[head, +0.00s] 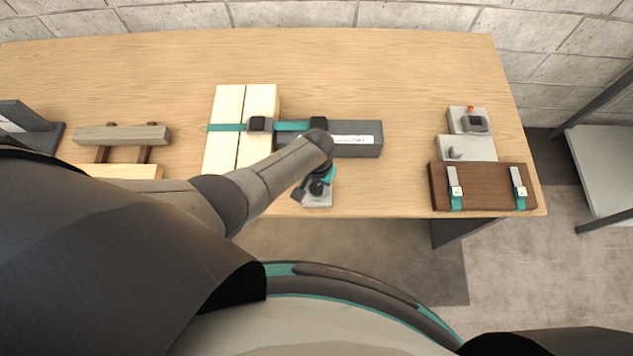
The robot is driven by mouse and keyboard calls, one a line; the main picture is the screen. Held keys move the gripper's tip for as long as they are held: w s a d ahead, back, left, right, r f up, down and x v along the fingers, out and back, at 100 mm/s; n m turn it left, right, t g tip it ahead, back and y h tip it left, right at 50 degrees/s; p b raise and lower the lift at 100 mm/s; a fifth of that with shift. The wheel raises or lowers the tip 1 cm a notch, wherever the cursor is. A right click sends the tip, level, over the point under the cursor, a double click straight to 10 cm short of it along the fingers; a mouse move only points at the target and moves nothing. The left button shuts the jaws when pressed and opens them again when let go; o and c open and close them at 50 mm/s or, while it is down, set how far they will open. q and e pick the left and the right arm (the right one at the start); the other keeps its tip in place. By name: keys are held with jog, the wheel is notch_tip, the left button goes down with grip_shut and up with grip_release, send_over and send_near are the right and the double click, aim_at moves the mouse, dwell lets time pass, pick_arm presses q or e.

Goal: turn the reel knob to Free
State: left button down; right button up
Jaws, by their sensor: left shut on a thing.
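My left arm reaches in from the left, and my left gripper (316,187) points down over a small light grey plate (318,203) at the table's front edge. The gripper is shut on a dark knob on this plate, which I take to be the reel knob. The gripper and wrist hide most of the knob, so I cannot tell which way it points or read any Free mark. My right gripper is not in view.
Behind the wrist, a teal strap (290,127) crosses two pale boards (228,105) to a dark grey block (362,134) with a label. The tabletop between is clear.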

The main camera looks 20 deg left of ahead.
aim_at(317, 188)
pick_arm(q)
jog(key=n, duration=0.4)
jog(key=shift+d+p, duration=0.1)
jog(key=shift+p, duration=0.25)
jog(key=shift+n, duration=1.3)
jog(key=shift+c, duration=1.5)
grip_release()
jog(key=shift+r, duration=0.15)
notch_tip(317, 188, up, 3)
jog(key=p, duration=0.2)
jog(key=shift+p, duration=0.3)
jog(key=shift+r+b, duration=0.3)
notch_tip(317, 188, up, 11)
jog(key=shift+r, duration=0.2)
